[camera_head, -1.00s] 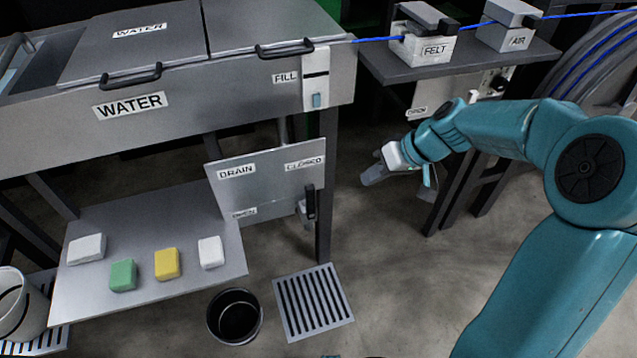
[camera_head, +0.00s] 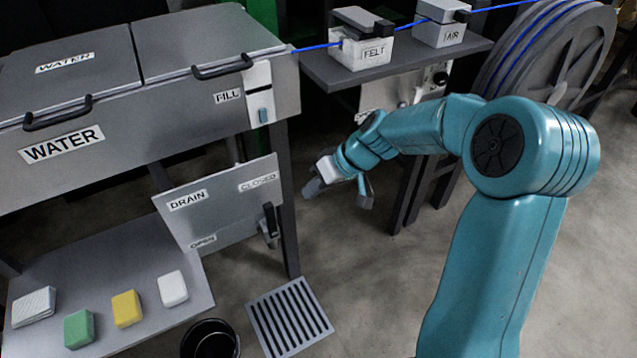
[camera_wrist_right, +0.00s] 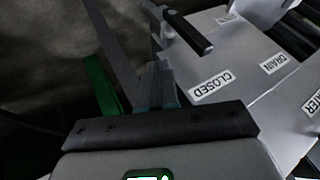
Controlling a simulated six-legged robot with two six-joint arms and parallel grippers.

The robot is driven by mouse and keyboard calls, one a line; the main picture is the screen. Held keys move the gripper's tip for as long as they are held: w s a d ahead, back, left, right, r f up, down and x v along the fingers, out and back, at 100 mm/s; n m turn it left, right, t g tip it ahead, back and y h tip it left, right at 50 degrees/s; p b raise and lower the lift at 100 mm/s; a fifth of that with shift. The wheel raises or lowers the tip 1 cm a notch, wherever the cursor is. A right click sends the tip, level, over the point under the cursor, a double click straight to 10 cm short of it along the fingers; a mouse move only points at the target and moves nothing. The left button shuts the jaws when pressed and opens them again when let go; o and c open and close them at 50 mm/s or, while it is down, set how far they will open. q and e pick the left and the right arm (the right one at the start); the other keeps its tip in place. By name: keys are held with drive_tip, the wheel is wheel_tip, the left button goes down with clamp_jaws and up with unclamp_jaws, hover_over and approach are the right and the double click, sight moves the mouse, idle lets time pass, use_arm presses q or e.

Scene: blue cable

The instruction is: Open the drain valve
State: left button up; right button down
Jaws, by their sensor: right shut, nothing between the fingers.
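The drain panel (camera_head: 215,213) is a grey plate below the water tank, with labels DRAIN, CLOSED and OPEN. The black drain valve handle (camera_head: 268,223) hangs near its right edge, pointing down. In the right wrist view the handle (camera_wrist_right: 188,32) is at the top, beyond the fingertips, with the CLOSED label (camera_wrist_right: 212,84) beside it. My right gripper (camera_head: 322,182) is to the right of the panel, apart from the handle. Its fingers also show in the right wrist view (camera_wrist_right: 157,78), together and empty. My left gripper is not in view.
The water tank (camera_head: 222,117) with a FILL switch stands above the panel. A shelf (camera_head: 125,247) holds several coloured blocks. A black bucket (camera_head: 210,340) and a floor grate (camera_head: 289,316) are below. FELT (camera_head: 362,49) and AIR boxes sit on a table at the back right.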

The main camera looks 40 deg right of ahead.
sight(268, 217)
drive_tip(key=w+a+f, duration=0.3)
drive_tip(key=a, duration=0.2)
drive_tip(key=shift+w+a+f, duration=0.15)
drive_tip(key=shift+a+f, duration=0.15)
drive_tip(key=shift+f, duration=0.1)
